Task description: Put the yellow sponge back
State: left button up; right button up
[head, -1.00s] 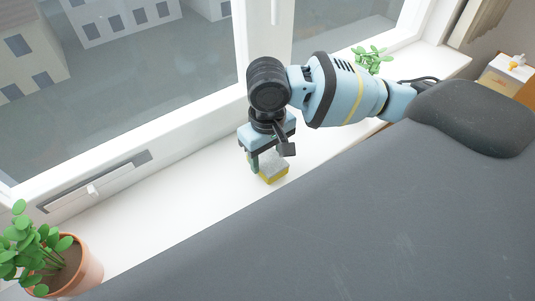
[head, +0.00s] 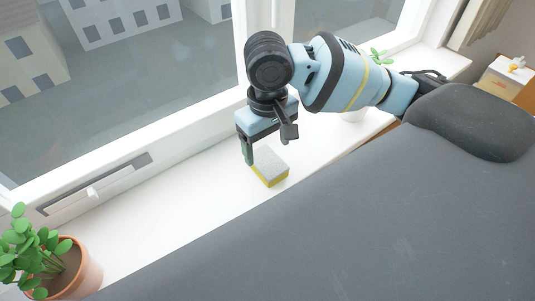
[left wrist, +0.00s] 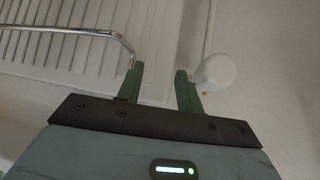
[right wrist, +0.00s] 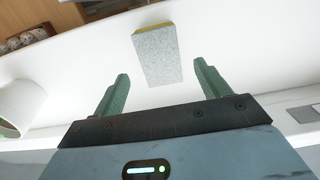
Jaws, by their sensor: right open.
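The sponge (head: 270,166), grey on top with a yellow layer beneath, lies flat on the white window sill (head: 185,195). My right gripper (head: 254,155) is just to the left of and above it in the head view; one finger shows clearly there. In the right wrist view the sponge (right wrist: 157,56) lies beyond the fingertips of the open right gripper (right wrist: 161,75), roughly in line with the gap, with nothing gripped. My left gripper (left wrist: 159,80) shows only in the left wrist view, its fingers apart and empty.
A potted plant (head: 75,270) stands on the sill at the lower left. Another plant (head: 380,55) is partly behind my right arm. A white pot (right wrist: 18,106) stands left in the right wrist view. A chrome bar (left wrist: 75,31) and ribbed white panel (left wrist: 60,50) are near my left gripper.

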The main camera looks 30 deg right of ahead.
aim_at(268, 161)
notch_tip(268, 161, up, 7)
jog(key=shift+r, duration=0.15)
